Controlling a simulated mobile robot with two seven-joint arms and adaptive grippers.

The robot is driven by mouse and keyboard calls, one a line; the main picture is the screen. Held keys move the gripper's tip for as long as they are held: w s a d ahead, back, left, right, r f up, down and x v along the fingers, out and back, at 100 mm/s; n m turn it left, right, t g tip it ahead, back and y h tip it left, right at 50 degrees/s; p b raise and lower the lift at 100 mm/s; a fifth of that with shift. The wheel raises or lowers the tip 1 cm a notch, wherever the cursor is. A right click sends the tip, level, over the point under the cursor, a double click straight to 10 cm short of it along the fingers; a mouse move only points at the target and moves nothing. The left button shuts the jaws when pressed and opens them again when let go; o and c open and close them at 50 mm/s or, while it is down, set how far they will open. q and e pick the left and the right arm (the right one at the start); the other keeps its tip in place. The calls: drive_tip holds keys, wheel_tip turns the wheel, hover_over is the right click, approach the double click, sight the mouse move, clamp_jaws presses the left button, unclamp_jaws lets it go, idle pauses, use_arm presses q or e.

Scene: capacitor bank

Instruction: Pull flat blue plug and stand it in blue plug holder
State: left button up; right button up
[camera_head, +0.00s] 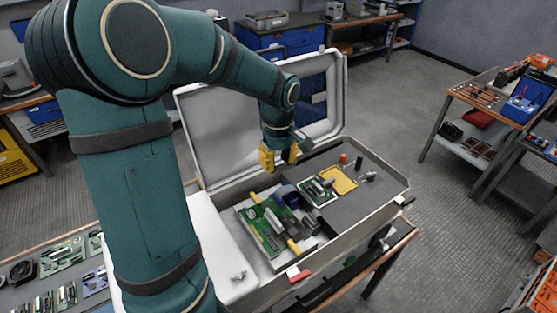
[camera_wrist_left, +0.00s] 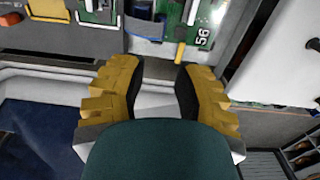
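My left gripper (camera_head: 279,159) hangs over the open case (camera_head: 352,221), near its back edge. Its two yellow fingers stand apart with nothing between them; the left wrist view shows the same gap (camera_wrist_left: 158,78). A dark blue block (camera_head: 287,195) stands by the green circuit board (camera_head: 252,226) in the case, in front of and below the fingers. In the left wrist view, a blue part (camera_wrist_left: 146,27) shows beyond the fingertips, beside a green board marked 56 (camera_wrist_left: 203,38). I cannot tell the flat blue plug from its holder. My right gripper is not in view.
The case lid (camera_head: 213,132) stands open behind my left gripper. A smaller board (camera_head: 319,192), a yellow tray (camera_head: 342,180) and small parts sit at the case's right. A red latch (camera_head: 299,274) marks its front.

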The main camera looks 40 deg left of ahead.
sight(278, 194)
use_arm(q)
wheel_tip(278, 194, down, 14)
drive_tip(key=shift+s+d+r+b, duration=0.1)
drive_tip(key=shift+r+b, duration=0.05)
drive_tip(key=shift+b, duration=0.65)
clamp_jaws()
idle(0.4)
